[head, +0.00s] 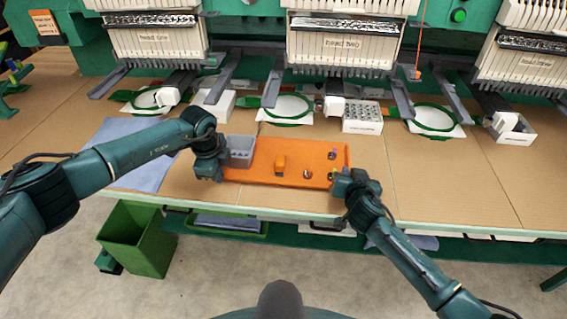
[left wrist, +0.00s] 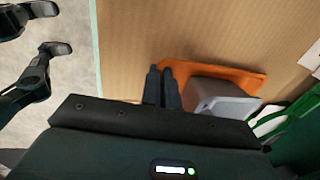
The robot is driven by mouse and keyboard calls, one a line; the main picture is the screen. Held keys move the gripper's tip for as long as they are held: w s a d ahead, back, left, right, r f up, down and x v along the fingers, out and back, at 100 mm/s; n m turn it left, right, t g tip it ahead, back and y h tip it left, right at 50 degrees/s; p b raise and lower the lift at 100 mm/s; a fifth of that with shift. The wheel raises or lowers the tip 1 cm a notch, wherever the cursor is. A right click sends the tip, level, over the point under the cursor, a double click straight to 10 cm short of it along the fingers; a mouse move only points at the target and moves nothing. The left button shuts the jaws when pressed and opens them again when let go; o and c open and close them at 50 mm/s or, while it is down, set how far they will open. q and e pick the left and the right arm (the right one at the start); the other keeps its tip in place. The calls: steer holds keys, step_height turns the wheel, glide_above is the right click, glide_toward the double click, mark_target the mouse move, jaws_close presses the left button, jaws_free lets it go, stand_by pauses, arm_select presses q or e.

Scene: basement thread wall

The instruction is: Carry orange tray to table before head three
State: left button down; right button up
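The orange tray (head: 262,172) lies level at the table's front, below head two (head: 342,45). The table before head three (head: 460,183) is bare cardboard-coloured top.
Behind the tray stand a white box of cones (head: 362,117) and green hoops (head: 288,108). Another hoop (head: 433,120) and a small white box (head: 512,127) are at right. A blue cloth (head: 130,172) lies left. A green bin (head: 138,240) stands on the floor.

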jaws_close()
arm_select(q)
steer(key=shift+r, duration=0.1)
arm_select(e)
steer(key=shift+r, duration=0.1)
